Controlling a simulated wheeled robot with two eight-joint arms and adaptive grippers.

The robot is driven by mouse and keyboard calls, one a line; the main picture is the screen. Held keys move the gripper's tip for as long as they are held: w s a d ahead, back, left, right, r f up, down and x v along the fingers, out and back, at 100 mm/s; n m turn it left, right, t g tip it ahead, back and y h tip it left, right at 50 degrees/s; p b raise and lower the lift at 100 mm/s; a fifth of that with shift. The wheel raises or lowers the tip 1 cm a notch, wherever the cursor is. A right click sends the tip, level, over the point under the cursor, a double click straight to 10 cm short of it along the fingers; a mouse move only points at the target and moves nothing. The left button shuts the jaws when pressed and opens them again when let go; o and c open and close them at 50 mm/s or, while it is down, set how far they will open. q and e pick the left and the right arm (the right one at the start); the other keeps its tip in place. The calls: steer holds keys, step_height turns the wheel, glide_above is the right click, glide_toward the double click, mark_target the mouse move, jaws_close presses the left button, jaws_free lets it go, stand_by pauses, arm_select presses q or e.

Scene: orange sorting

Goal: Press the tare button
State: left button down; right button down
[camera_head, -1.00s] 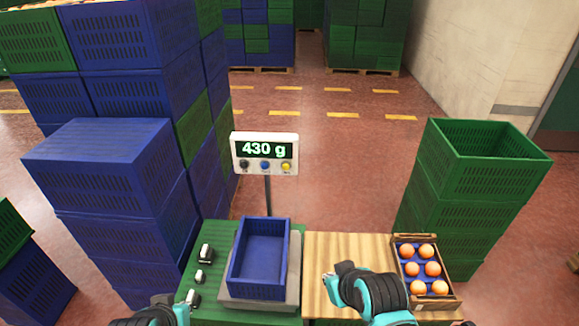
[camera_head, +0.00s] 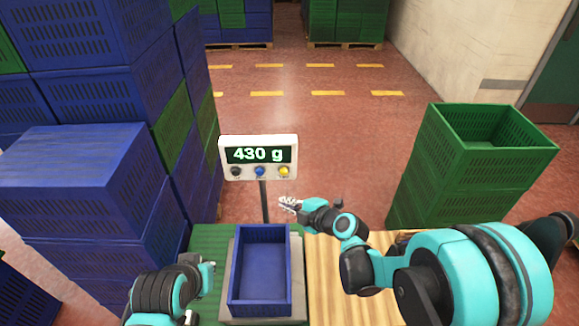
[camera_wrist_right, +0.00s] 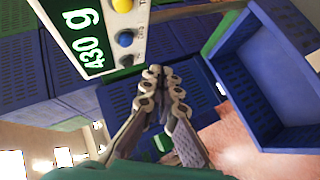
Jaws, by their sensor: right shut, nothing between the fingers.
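The scale display (camera_head: 258,156) stands on a post behind the blue crate and reads 430 g. Below its screen are a black button (camera_head: 236,171), a blue button (camera_head: 260,171) and a yellow button (camera_head: 284,171); their labels are too small to read surely. My right gripper (camera_head: 287,203) is shut and empty, below the yellow button and apart from the panel. In the right wrist view its fingertips (camera_wrist_right: 160,78) are together, with the blue button (camera_wrist_right: 125,38) and yellow button (camera_wrist_right: 122,5) above them. My left gripper (camera_head: 205,275) is left of the crate; its fingers are unclear.
An empty blue crate (camera_head: 236,292) sits on the scale plate, close to my right gripper. Blue crates (camera_head: 75,165) are stacked at the left, green crates (camera_head: 480,165) at the right. Open floor lies behind the display.

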mark_target(284, 171)
steer(key=shift+w, duration=0.2)
steer(key=w, duration=0.8)
steer(key=shift+w, duration=0.4)
steer(key=shift+w, duration=0.1)
stand_by(1.3)
steer(key=shift+w, duration=0.3)
steer(key=shift+w, duration=0.55)
stand_by(0.8)
steer(key=shift+s, duration=1)
